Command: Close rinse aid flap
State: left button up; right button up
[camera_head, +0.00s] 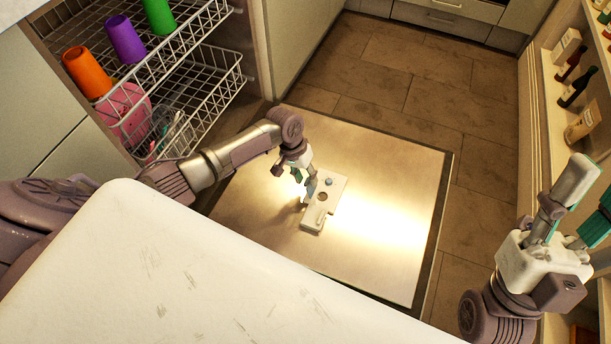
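The open dishwasher door (265,235) lies flat, its metal inner face up. A white dispenser unit (336,192) sits in its middle, with a small blue part (329,182), a dark round opening (322,196) and a raised pale piece (319,218) at its near end. I cannot tell for sure which part is the rinse aid flap or how far open it is. My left gripper (307,190) points down at the dispenser's left edge, its fingers close to or touching it; their gap is unclear. My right gripper (585,203) is at the right, fingers apart and empty, away from the door.
The dishwasher racks (205,75) are pulled out at upper left, holding orange (87,72), purple (125,40) and green (159,16) cups and pink dishware (124,108). Shelves with bottles (578,88) stand at right. Tiled floor (400,80) is clear.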

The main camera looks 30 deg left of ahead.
pick_arm(q)
grip_shut()
dwell(0.5)
